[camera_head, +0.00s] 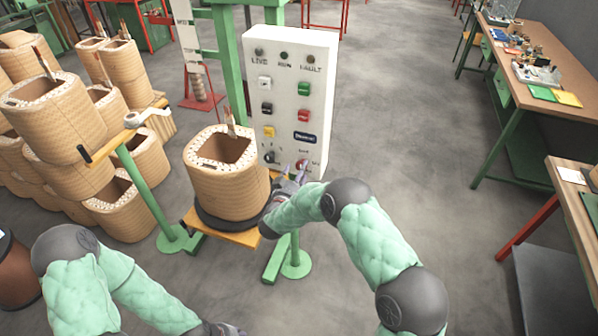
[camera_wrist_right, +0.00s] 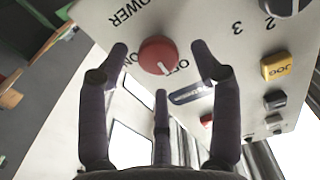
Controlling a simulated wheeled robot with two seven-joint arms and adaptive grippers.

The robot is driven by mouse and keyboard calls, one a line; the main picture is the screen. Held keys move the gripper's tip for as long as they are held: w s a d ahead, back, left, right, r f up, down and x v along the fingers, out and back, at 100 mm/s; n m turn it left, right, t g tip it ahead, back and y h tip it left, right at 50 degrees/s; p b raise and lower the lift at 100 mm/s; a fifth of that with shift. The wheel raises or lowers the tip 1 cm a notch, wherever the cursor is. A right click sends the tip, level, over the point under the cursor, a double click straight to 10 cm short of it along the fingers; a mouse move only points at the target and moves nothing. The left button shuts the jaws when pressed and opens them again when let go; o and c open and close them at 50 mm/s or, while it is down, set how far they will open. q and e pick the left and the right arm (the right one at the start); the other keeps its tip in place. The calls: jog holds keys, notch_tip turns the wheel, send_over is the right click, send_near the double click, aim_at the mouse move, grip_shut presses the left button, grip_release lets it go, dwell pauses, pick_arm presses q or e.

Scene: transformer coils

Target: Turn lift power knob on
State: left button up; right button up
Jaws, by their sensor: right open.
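The red power knob (camera_wrist_right: 158,55) sits on a white control panel (camera_head: 295,70), beside the printed words POWER, ON and OFF. Its white line points toward the OFF side in the right wrist view. In the head view the knob (camera_head: 302,165) is low on the panel and partly hidden by my fingers. My right gripper (camera_wrist_right: 160,62) is open, with its fingers spread around the knob; I cannot tell whether they touch it. It also shows in the head view (camera_head: 291,178). My left gripper (camera_head: 225,329) is only partly in view at the bottom edge, far from the panel.
A wound coil (camera_head: 228,183) stands on a yellow-topped support just left of the panel. More coils (camera_head: 50,110) are stacked at the left. A yellow JOG button (camera_wrist_right: 276,66) and other controls are near the knob. Workbenches line the right; the floor between is clear.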

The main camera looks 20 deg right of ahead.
jog(key=shift+w+d, duration=0.35)
jog(key=shift+w, duration=0.15)
jog(key=shift+r, duration=0.1)
jog(key=c, duration=1.1)
